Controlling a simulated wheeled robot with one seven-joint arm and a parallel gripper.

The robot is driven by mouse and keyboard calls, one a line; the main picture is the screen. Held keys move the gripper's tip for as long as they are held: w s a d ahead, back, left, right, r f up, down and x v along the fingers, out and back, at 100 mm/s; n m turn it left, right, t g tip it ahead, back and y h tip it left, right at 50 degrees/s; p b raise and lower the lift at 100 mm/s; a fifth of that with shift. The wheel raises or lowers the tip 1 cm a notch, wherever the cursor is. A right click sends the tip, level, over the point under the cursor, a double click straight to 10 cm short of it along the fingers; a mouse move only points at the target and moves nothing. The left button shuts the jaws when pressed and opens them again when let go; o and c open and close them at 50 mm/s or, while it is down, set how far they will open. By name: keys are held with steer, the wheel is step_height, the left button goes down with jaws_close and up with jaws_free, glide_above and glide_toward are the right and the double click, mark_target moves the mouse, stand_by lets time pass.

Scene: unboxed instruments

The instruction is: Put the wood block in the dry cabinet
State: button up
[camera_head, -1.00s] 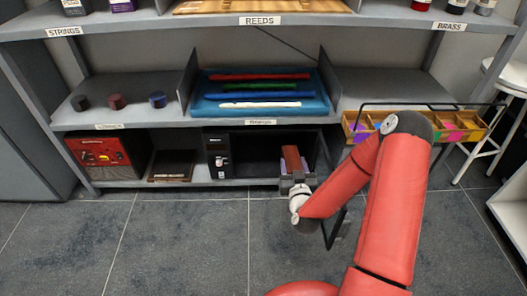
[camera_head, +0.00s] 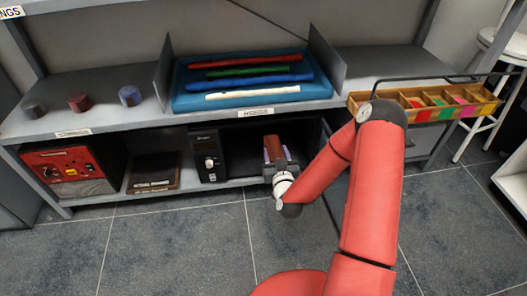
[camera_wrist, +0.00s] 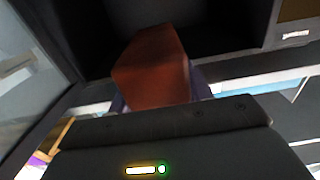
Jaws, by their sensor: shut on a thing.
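The wood block (camera_head: 275,148) is reddish brown and is held in my gripper (camera_head: 276,157), which is shut on it. The dry cabinet (camera_head: 208,157) is a black box on the bottom shelf, with a control panel at its left and a dark open compartment at its right. The block is at the mouth of this compartment; how deep it reaches I cannot tell. In the wrist view the block (camera_wrist: 155,68) points toward the cabinet's dark interior (camera_wrist: 218,25). What looks like the open door (camera_wrist: 38,55) stands at the left there. The gripper's fingers are mostly hidden.
A dark book-like box (camera_head: 153,172) and a red instrument box (camera_head: 67,168) stand left of the cabinet. Above is a shelf with a blue tray (camera_head: 190,98) of coloured flutes. A divided wooden tray (camera_head: 420,115) stands at the right. The floor in front is clear.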

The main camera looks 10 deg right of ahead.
steer(key=w+a+f+b, duration=0.1)
steer(key=w+f+b, duration=0.1)
steer(key=w+f, duration=0.3)
steer(key=w+a+f+b, duration=0.1)
steer(key=w+f+b, duration=0.1)
steer(key=w+f, duration=0.3)
steer(key=w+f+b, duration=0.2)
steer(key=w+f, duration=0.3)
steer(key=w, duration=0.1)
steer(key=shift+w+a, duration=0.25)
steer(key=shift+a, duration=0.15)
steer(key=shift+f+b, duration=0.55)
steer(key=shift+f, duration=1.6)
steer(key=shift+f, duration=0.2)
steer(key=o, duration=1.1)
